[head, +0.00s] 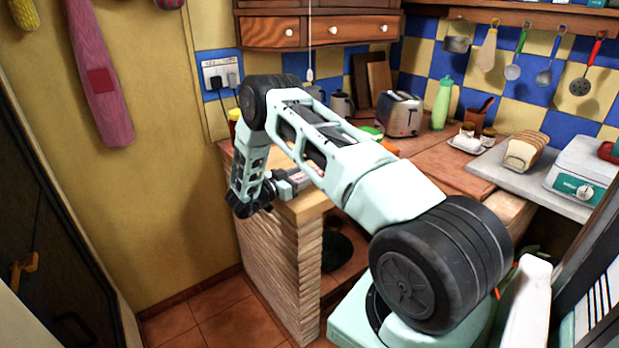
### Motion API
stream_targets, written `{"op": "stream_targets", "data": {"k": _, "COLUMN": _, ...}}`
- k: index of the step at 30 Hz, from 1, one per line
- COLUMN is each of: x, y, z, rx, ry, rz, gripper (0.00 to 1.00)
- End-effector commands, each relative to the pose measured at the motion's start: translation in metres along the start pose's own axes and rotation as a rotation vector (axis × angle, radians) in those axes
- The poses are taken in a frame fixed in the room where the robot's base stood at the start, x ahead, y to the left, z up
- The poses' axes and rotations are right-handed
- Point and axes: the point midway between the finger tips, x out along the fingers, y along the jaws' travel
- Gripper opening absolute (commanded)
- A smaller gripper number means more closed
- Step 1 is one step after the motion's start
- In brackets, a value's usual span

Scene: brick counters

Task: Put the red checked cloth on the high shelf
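I cannot make out a red checked cloth in the head view. A wooden shelf (545,14) runs along the top right, above a row of hanging utensils; a wooden cabinet with small drawers (318,32) is at the top middle. I cannot tell which one is the high shelf. My gripper (292,183) is low over the near left end of the wooden counter (312,208), pointing right. My own arm link hides its fingertips and whatever is by them, so its opening does not show.
The counter holds a toaster (400,114), a green bottle (442,103), dark mugs (342,104) and cutting boards (379,77). Bread (526,151) and a scale (584,170) stand at right. A pinkish-red hanging thing (99,80) is on the left wall. Tiled floor (215,318) is clear at lower left.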

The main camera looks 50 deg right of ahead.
Motion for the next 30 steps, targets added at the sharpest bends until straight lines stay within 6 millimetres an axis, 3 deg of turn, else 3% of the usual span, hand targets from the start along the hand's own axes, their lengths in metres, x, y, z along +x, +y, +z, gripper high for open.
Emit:
{"op": "stream_targets", "data": {"k": 14, "x": 0.0, "y": -0.001, "z": -0.01, "rx": 0.003, "ry": 0.001, "rz": 0.0, "gripper": 0.22}}
{"op": "stream_targets", "data": {"k": 30, "x": -0.001, "y": -0.001, "z": -0.087, "rx": 0.003, "ry": 0.0, "rz": -0.001, "gripper": 0.22}}
